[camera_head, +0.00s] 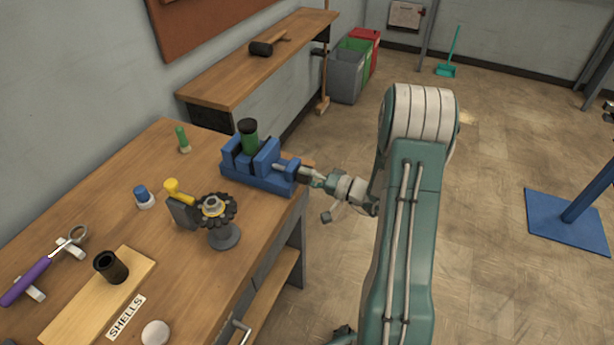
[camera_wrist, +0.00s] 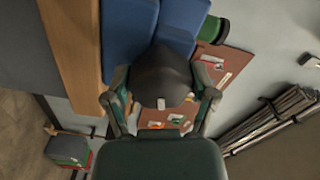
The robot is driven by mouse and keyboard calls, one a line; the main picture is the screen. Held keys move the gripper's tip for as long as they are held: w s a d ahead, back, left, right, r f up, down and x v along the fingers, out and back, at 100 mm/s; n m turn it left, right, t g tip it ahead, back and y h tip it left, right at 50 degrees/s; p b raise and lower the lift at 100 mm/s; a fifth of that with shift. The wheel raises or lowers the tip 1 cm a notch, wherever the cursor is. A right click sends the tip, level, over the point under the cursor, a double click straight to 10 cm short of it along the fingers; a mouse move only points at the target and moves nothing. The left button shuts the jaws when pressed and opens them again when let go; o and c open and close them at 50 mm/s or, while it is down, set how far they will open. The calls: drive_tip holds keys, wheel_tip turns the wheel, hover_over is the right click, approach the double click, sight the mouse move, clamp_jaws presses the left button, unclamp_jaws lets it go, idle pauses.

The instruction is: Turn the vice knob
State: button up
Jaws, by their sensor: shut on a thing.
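The blue vice (camera_head: 262,168) stands at the right edge of the wooden workbench, holding an upright green cylinder with a dark top (camera_head: 248,134). Its screw end and grey knob (camera_head: 310,174) point right, past the bench edge. My gripper (camera_head: 320,181) is at this end, with its fingers around the knob. In the wrist view, the dark grey knob (camera_wrist: 162,76) sits between my two gripper fingers (camera_wrist: 162,92), in front of the blue vice body (camera_wrist: 130,28). The exact finger contact is too small and dark to make out.
The workbench (camera_head: 110,200) also carries a yellow-handled device with a black gear (camera_head: 215,209), a blue-capped item (camera_head: 143,196), a green item (camera_head: 183,139), a purple-handled tool (camera_head: 28,281) and a dark cup (camera_head: 110,266). Bins (camera_head: 346,72) stand behind.

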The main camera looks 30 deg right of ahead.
drive_tip(key=shift+s+a+f, duration=0.15)
drive_tip(key=shift+f, duration=0.2)
drive_tip(key=o, duration=1)
drive_tip(key=shift+o, duration=0.2)
drive_tip(key=shift+r, duration=0.1)
drive_tip(key=shift+s+d, duration=0.1)
drive_tip(key=shift+d, duration=0.25)
drive_tip(key=v, duration=1.1)
drive_tip(key=shift+s, duration=0.15)
drive_tip(key=shift+d, duration=0.1)
